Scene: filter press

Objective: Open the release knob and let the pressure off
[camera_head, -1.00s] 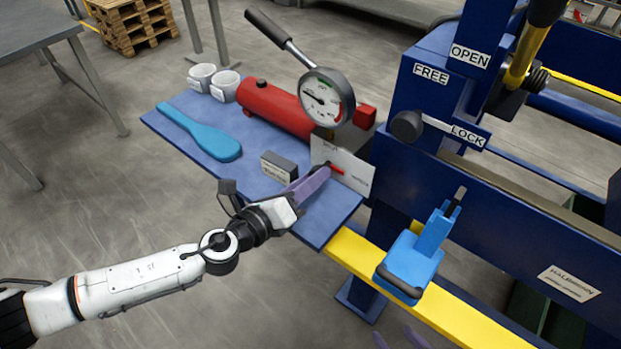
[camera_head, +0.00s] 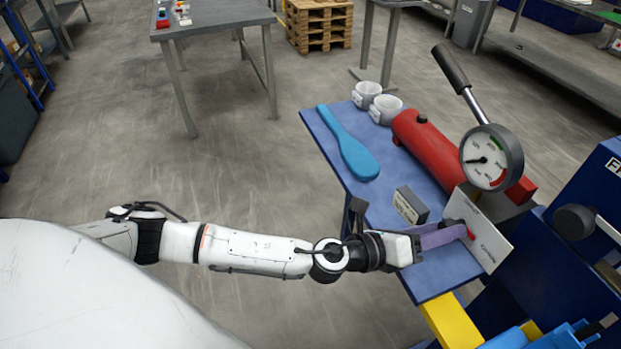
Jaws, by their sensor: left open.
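The red release knob (camera_head: 470,233) shows as a small red piece in front of a white label plate (camera_head: 488,247) below the gauge. My left gripper (camera_head: 462,233) reaches in from the left with its purple fingers open, their tips at the knob and partly hiding it. I cannot tell whether they touch it. The round pressure gauge (camera_head: 490,158) stands above the plate, its needle pointing left. The red pump cylinder (camera_head: 427,148) lies behind, with a black-gripped lever (camera_head: 455,75) rising up. My right gripper is out of view.
The blue bench top (camera_head: 440,277) also holds a blue paddle (camera_head: 352,148), two white cups (camera_head: 385,109) and a small grey block (camera_head: 410,205). The blue press frame (camera_head: 575,215) with a black knob stands at right. The floor at left is clear.

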